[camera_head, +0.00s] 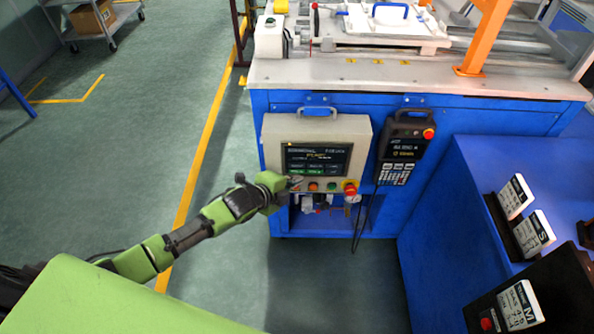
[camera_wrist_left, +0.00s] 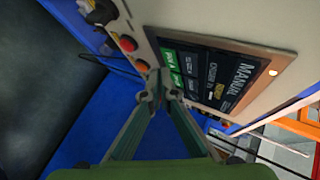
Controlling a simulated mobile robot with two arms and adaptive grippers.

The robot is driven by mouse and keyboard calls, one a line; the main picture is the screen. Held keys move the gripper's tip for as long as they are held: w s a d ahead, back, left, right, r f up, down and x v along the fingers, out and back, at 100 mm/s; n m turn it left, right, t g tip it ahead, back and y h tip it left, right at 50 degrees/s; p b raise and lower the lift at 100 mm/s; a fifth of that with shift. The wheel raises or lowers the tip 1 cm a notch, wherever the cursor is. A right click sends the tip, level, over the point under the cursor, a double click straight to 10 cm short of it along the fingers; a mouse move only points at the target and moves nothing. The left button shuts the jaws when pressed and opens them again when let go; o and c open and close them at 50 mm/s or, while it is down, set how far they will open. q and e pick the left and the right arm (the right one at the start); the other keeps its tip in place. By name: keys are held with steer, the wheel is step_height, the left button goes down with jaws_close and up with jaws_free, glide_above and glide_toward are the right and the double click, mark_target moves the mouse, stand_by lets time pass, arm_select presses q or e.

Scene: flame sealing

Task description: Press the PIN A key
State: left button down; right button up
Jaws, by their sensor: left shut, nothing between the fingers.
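The control panel's touchscreen (camera_head: 316,158) is lit and also shows in the left wrist view, with the title MANUAL (camera_wrist_left: 243,73). Along its lower edge are green keys. In the left wrist view one green key (camera_wrist_left: 168,56) appears to read PIN A, but the small lettering is hard to make out. My left gripper (camera_head: 294,184) is shut and empty at the lower left of the screen. In the left wrist view its fingertips (camera_wrist_left: 158,88) are together close to the green keys. I cannot tell whether they touch the panel. My right gripper is not in view.
Coloured push buttons (camera_head: 314,186) and a red emergency knob (camera_head: 350,188) sit just below the screen, near my left fingertips. A teach pendant (camera_head: 404,147) hangs to the right. The blue bench and its white top (camera_head: 400,79) stand behind.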

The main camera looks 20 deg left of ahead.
arm_select(q)
steer(key=s+p, duration=0.1)
steer(key=s, duration=0.1)
steer(key=s+d+p, duration=0.1)
steer(key=s+p, duration=0.1)
steer(key=shift+s+d, duration=0.2)
steer(key=shift+s, duration=0.2)
stand_by(0.6)
steer(key=s+a+f+n+g+y, duration=0.1)
steer(key=s+a+f+n+g, duration=0.15)
steer(key=s+f, duration=0.45)
steer(key=s+a+f+n+g+y, duration=0.1)
steer(key=s+a+f+n, duration=0.3)
steer(key=f, duration=0.6)
steer(key=s+a+f+n+g+y, duration=0.15)
steer(key=s+f+n, duration=0.25)
steer(key=s+f, duration=0.4)
steer(key=s+f+n+g, duration=0.2)
steer(key=s+f, duration=0.4)
steer(key=s, duration=0.8)
steer(key=s+d+f+n+g, duration=0.1)
steer(key=s+f+n+g, duration=0.2)
steer(key=s, duration=1.2)
step_height(320, 180, down, 3)
steer(key=shift+s+d+r+n, duration=0.2)
steer(key=shift+s+n, duration=0.1)
steer(key=shift+n, duration=0.85)
